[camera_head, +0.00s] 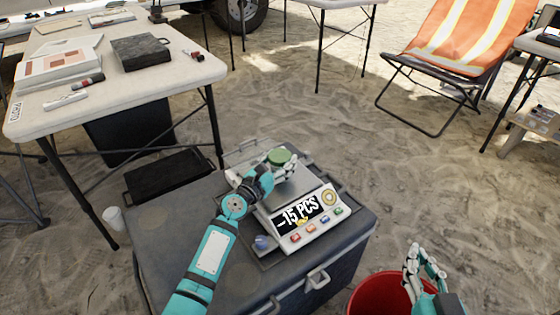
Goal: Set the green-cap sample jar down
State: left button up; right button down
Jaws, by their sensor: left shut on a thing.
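The green-cap sample jar (279,156) is in my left gripper (276,172), which is shut on it. Only the green cap shows clearly; the fingers hide most of the body. The jar is at the back part of the scale (327,208), over or beside its metal plate. I cannot tell whether its base touches. The scale's display reads "-15 PCS". My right gripper (424,262) is open and empty at the lower right, by the red bucket (372,297).
The scale stands on a dark grey case (180,235) with metal latches. A white table (135,82) with a black box (141,51) and papers is at the upper left. A white cup (114,219) stands on the sand. An orange folding chair (470,35) is at the upper right.

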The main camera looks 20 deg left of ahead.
aim_at(275, 166)
jog(key=shift+r, duration=0.1)
pick_arm(q)
jog(key=o, duration=1.2)
pick_arm(e)
jog(key=shift+r, duration=0.1)
pick_arm(q)
jog(key=p+v, duration=0.1)
jog(key=v, duration=0.5)
jog(key=shift+p, duration=0.4)
jog(key=v, duration=0.4)
jog(key=shift+s+a, duration=0.1)
jog(key=shift+s, duration=0.2)
jog(key=shift+s+a, duration=0.2)
jog(key=shift+s, duration=0.45)
pick_arm(e)
jog(key=s+d+f+g+h, duration=0.1)
jog(key=s+f+g, duration=0.3)
jog(key=f, duration=0.4)
jog(key=shift+s+d+f+g+h, duration=0.2)
jog(key=shift+d+g+h, duration=0.1)
jog(key=shift+d+g, duration=0.4)
jog(key=shift+w, duration=0.1)
